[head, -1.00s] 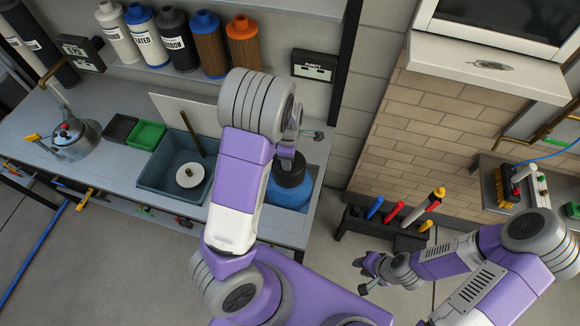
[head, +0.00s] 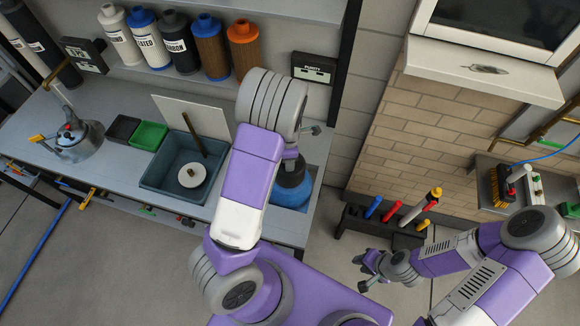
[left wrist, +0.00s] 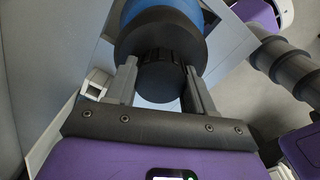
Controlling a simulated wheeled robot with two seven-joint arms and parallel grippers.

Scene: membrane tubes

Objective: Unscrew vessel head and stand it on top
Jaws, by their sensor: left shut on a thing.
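The blue vessel (head: 293,192) stands at the right end of the counter, partly hidden by my left arm. Its black vessel head (head: 290,172) shows just above the blue body. In the left wrist view the black head (left wrist: 160,35) lies ahead of the blue body (left wrist: 148,7). My left gripper (left wrist: 160,78) is shut on the head's narrower ribbed part, one finger on each side. The head appears to be on the body; whether its thread is loose cannot be seen. My right gripper (head: 364,273) is open and empty, away to the right over the floor.
A grey basin (head: 160,181) with a white disc and a rod is left of my arm. Filter bottles (head: 180,45) line the shelf behind. A tool rack (head: 355,222) stands right of the counter.

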